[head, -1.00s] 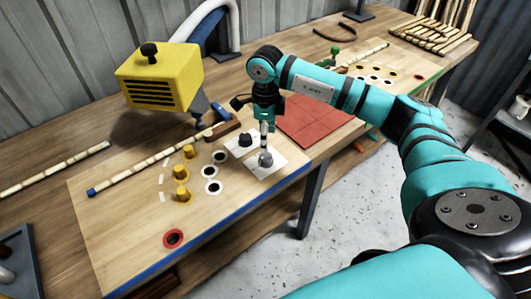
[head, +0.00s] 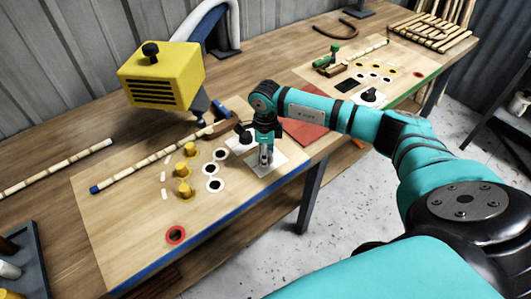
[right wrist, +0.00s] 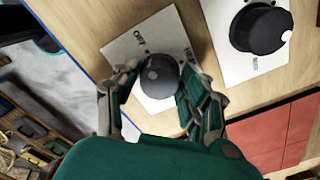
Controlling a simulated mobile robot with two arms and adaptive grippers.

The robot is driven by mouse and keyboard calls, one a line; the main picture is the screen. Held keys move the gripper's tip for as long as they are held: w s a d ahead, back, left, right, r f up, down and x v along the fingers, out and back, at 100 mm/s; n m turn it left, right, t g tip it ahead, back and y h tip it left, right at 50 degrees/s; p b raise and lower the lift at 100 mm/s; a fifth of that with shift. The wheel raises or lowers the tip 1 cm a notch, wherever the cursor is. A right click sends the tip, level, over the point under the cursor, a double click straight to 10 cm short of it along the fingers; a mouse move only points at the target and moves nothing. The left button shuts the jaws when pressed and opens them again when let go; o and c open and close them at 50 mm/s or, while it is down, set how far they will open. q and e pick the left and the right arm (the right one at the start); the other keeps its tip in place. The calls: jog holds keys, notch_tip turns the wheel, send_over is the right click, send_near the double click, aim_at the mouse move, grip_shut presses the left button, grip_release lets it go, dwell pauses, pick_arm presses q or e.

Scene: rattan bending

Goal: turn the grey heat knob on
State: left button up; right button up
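The grey heat knob (right wrist: 160,76) sits on a white plate (right wrist: 130,50) with an OFF label; a pale dot shows on the knob. My right gripper (right wrist: 158,82) is low over it, one finger on each side. The right finger looks very close to or touching the knob; a thin gap shows at the left finger. In the head view the right gripper (head: 266,157) stands upright over the plate (head: 283,158) and mostly hides the knob. My left gripper is not in view.
A black knob (right wrist: 262,28) on a second white plate is close beside the gripper. A yellow box (head: 160,75), a bamboo pole (head: 145,165), yellow pegs (head: 183,170) and a red ring (head: 176,235) are to the left. A red tile mat (head: 305,130) lies behind the arm.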

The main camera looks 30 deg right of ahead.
jog(key=c, duration=0.7)
jog(key=shift+m, duration=0.3)
jog(key=shift+m+b, duration=0.6)
jog(key=shift+m, duration=0.6)
jog(key=m+b, duration=0.1)
jog(key=m, duration=0.2)
jog(key=shift+m, duration=0.4)
jog(key=m, duration=0.5)
jog(key=shift+b, duration=0.35)
jog(key=m, duration=0.6)
jog(key=shift+d, duration=0.1)
jog(key=shift+w+m, duration=0.1)
jog(key=shift+m, duration=0.2)
